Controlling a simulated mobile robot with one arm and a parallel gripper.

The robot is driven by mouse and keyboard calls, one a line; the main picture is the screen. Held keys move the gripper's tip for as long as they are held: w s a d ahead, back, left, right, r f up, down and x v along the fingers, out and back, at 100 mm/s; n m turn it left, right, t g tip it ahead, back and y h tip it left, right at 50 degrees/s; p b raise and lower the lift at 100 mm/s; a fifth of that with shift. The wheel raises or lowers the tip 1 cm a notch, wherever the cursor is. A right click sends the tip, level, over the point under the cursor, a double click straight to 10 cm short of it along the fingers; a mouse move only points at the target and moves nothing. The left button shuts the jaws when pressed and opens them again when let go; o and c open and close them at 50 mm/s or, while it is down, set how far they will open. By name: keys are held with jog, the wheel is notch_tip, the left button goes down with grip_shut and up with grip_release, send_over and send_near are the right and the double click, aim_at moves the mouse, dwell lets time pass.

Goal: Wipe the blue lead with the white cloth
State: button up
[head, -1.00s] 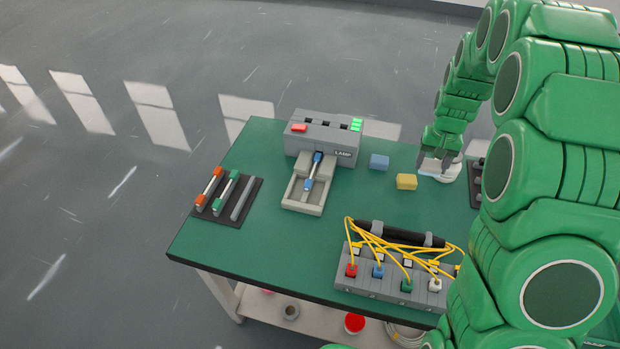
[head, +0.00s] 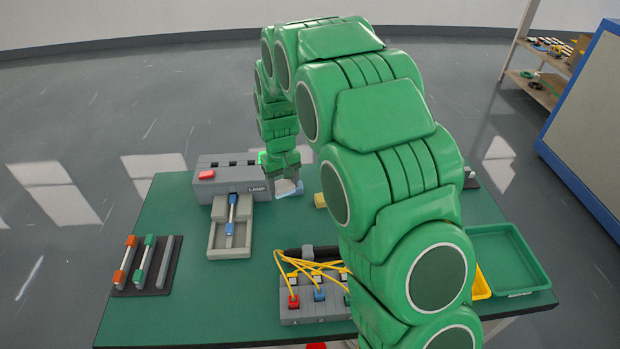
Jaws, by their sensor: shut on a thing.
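The blue lead (head: 232,214), a pale rod with blue ends, lies lengthwise in the grey cradle in front of the lamp box. My gripper (head: 286,181) points down just right of the lamp box, above the table. It is shut on the white cloth (head: 285,187), a small pale piece under the fingers. The cloth is apart from the blue lead, to its right. The fingers are small and partly hidden by the cloth and my arm.
The lamp box (head: 228,177) has a red button. A rack (head: 147,266) with orange-ended and green-ended leads stands left. A socket block (head: 312,312) with yellow cables is in front. A yellow block (head: 320,200) is partly behind my arm. A green tray (head: 505,260) stands right.

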jog(key=s+a+n, duration=0.2)
jog(key=s+a, duration=0.1)
jog(key=a, duration=0.4)
jog(key=s+a+n, duration=0.2)
jog(key=s+a, duration=0.1)
jog(key=a, duration=0.4)
jog(key=shift+w+a+f, duration=0.1)
jog(key=shift+f, duration=1.7)
jog(key=shift+w+a+f, duration=0.1)
jog(key=shift+f, duration=1.65)
jog(key=shift+a+f, duration=0.2)
jog(key=shift+a, duration=1.7)
jog(key=shift+d, duration=2)
notch_tip(320, 180, up, 8)
jog(key=shift+f, duration=0.1)
